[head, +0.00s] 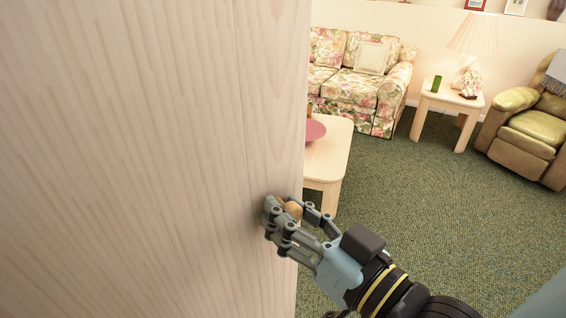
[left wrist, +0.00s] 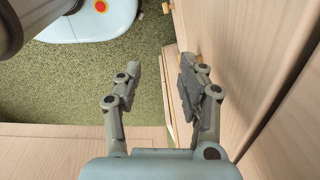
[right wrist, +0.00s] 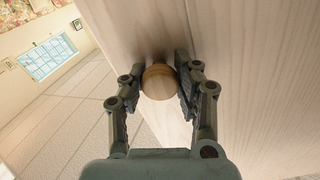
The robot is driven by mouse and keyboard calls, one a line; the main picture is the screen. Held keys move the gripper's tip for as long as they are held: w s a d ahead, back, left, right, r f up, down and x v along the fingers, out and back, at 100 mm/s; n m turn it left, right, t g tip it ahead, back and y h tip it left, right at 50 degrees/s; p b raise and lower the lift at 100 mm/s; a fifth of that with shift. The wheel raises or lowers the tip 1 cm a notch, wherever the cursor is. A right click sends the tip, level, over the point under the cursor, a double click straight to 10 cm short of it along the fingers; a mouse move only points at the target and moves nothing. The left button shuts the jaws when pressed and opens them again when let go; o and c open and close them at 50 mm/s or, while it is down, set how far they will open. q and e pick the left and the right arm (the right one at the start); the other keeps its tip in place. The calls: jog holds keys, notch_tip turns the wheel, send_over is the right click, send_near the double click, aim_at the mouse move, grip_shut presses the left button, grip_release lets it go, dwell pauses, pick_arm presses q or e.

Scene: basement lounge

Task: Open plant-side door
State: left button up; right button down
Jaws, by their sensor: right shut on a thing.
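A pale wood door (head: 150,150) fills the left half of the head view, its free edge running down the middle. Its round wooden knob (head: 293,209) sits near that edge. My right gripper (head: 285,210) is shut on the knob, with one finger on each side. In the right wrist view the knob (right wrist: 158,82) shows between the fingers, against the door face. My left gripper (left wrist: 158,90) shows in the left wrist view with its fingers apart and nothing between them, beside a wood panel (left wrist: 235,50). No plant shows in these views.
Beyond the door edge stand a coffee table (head: 330,160) with a pink bowl, a floral sofa (head: 350,88), a side table (head: 447,100) with a lamp, and a leather armchair (head: 530,125). Green carpet (head: 420,210) between them is clear.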

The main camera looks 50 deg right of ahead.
pick_arm(q)
jog(key=shift+a, duration=0.25)
pick_arm(e)
jog(key=shift+f, duration=0.2)
jog(key=c, duration=1.3)
grip_release()
pick_arm(q)
jog(key=shift+w, duration=0.15)
pick_arm(e)
jog(key=o, duration=0.4)
jog(key=shift+r, duration=0.15)
jog(key=s+a, duration=0.1)
jog(key=s, duration=1.1)
pick_arm(q)
jog(key=shift+d, duration=0.15)
